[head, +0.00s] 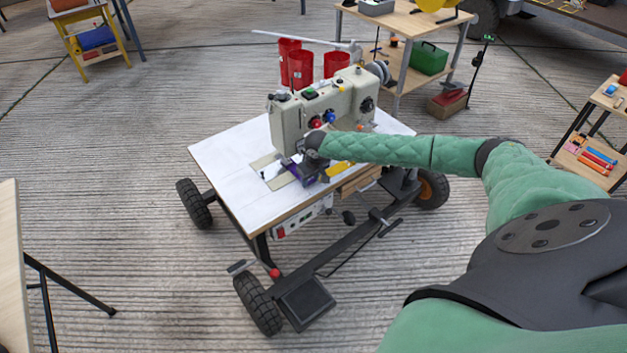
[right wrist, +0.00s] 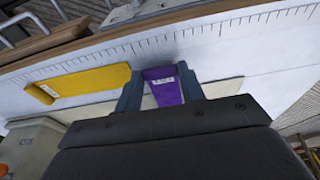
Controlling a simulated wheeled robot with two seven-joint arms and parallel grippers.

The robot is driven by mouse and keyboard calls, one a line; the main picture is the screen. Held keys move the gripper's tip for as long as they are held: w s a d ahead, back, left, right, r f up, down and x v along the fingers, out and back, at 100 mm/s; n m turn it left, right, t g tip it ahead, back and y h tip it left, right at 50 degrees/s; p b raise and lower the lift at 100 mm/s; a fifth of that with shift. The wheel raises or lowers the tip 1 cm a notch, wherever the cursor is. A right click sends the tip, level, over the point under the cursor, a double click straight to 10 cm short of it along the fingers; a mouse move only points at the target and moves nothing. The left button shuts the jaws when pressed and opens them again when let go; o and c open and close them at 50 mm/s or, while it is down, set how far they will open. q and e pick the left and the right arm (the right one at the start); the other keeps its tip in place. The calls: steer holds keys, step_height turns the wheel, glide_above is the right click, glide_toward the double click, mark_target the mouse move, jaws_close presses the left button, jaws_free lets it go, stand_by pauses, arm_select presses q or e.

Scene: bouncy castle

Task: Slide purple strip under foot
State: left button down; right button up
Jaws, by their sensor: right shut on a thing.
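A purple strip (right wrist: 163,90) with a small white label lies between the fingers of my right gripper (right wrist: 160,92), which is shut on it in the right wrist view. In the head view my right gripper (head: 310,167) is low over the white sewing table (head: 232,160), at the front of the beige sewing machine (head: 285,120). A bit of the purple strip (head: 292,168) shows beside the gripper there. The presser foot is hidden behind my gripper and arm, so I cannot tell how the strip lies relative to it. My left gripper is not in view.
A yellow strip (right wrist: 85,88) lies on the table beside my right gripper. Red cylinders (head: 300,68) stand behind the machine. The table is on a wheeled frame with a pedal (head: 305,303). The left part of the tabletop is clear.

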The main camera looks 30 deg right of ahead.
steer(key=shift+w, duration=0.2)
steer(key=shift+p, duration=0.7)
stand_by(0.6)
steer(key=o, duration=0.9)
steer(key=shift+c, duration=0.2)
steer(key=v, duration=0.7)
steer(key=shift+r, duration=0.4)
